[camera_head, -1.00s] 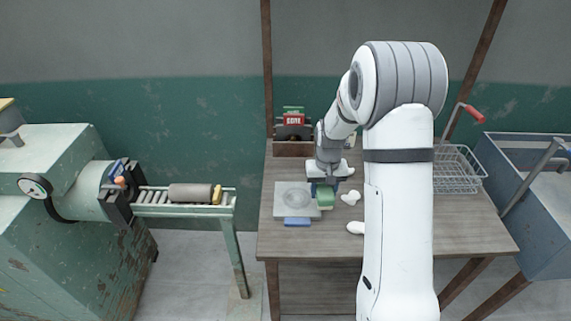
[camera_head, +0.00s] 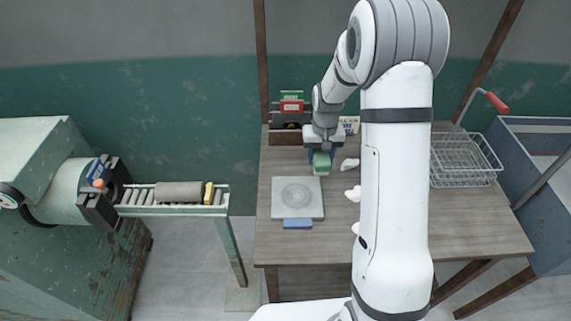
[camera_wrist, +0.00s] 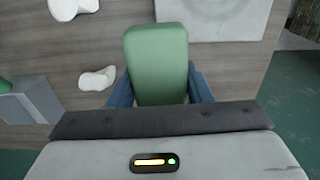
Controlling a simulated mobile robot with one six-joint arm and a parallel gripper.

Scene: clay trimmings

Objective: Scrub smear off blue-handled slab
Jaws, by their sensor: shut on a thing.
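The slab (camera_head: 312,211) is a pale grey square lying flat on the table, with its blue handle (camera_head: 297,224) at the near edge. A faint round grey smear (camera_head: 296,194) shows in its middle. My gripper (camera_head: 320,155) is shut on a green sponge (camera_head: 321,163) with a pale underside, held beyond the slab's far edge and apart from the smear. In the wrist view the sponge (camera_wrist: 157,62) sits between the blue fingers, and part of the slab (camera_wrist: 215,32) shows at the top right. I cannot tell how high the sponge is above the table.
White clay trimmings (camera_head: 349,164) lie to the right of the slab. A wooden box (camera_head: 285,136) with red and green items stands at the back left. A wire basket (camera_head: 463,160) sits on the table's right. The wooden table (camera_head: 470,225) has bare room at the front right.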

